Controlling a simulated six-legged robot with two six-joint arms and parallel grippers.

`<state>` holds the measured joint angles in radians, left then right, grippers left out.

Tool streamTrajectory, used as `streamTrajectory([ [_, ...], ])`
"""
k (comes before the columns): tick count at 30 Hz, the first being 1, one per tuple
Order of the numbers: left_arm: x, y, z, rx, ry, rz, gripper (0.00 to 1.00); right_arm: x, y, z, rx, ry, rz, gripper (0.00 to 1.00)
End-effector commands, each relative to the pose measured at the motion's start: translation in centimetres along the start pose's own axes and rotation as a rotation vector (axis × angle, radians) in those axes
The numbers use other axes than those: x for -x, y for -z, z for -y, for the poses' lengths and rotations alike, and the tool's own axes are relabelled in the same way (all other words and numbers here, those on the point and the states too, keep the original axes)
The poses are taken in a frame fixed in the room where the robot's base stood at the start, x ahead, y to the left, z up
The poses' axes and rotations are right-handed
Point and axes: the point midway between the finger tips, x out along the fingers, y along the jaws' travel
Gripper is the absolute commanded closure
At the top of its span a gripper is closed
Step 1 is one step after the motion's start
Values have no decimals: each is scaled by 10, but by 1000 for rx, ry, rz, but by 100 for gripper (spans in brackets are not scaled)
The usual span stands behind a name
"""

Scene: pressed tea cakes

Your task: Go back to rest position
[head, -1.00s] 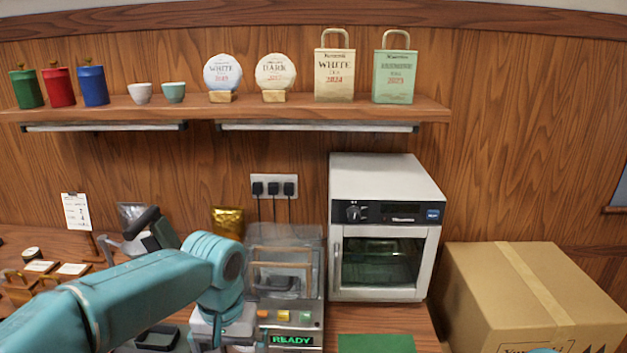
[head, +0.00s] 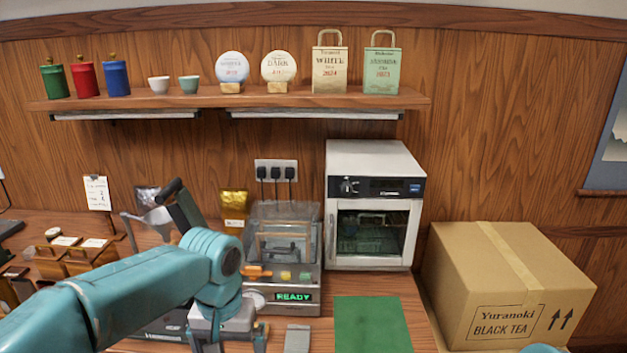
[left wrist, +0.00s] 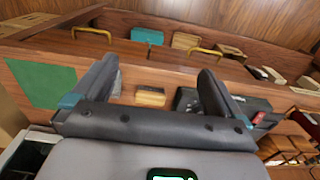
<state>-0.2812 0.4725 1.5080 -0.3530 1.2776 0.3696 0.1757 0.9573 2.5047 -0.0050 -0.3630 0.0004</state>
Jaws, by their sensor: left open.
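My left arm enters the head view from the lower left. My left gripper (head: 232,342) hangs pointing down at the bottom edge, in front of the sealing machine (head: 283,262) with its lit READY display. Its tips are cut off by the frame edge. In the left wrist view the two fingers of my left gripper (left wrist: 152,88) stand wide apart with nothing between them. My right gripper is not in view.
A green mat (head: 372,324) lies right of my left gripper, before a white oven (head: 374,160). A large cardboard box (head: 510,280) stands at the right. A dark-handled device (head: 184,207) stands behind my left arm. A shelf (head: 240,101) holds canisters, cups and bags.

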Motion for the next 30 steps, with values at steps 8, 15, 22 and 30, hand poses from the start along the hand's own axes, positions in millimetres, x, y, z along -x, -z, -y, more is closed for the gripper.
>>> streamTrajectory([
  [8, -44, 3, -6, -21, -42, 16, 0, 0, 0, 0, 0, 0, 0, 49],
  [15, -123, -6, -18, -39, -134, 28, 0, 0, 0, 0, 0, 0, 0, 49],
  [22, -226, -53, -30, -3, -261, 43, 0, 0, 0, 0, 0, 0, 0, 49],
  [30, -324, -167, -33, 158, -358, 13, 0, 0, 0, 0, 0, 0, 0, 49],
])
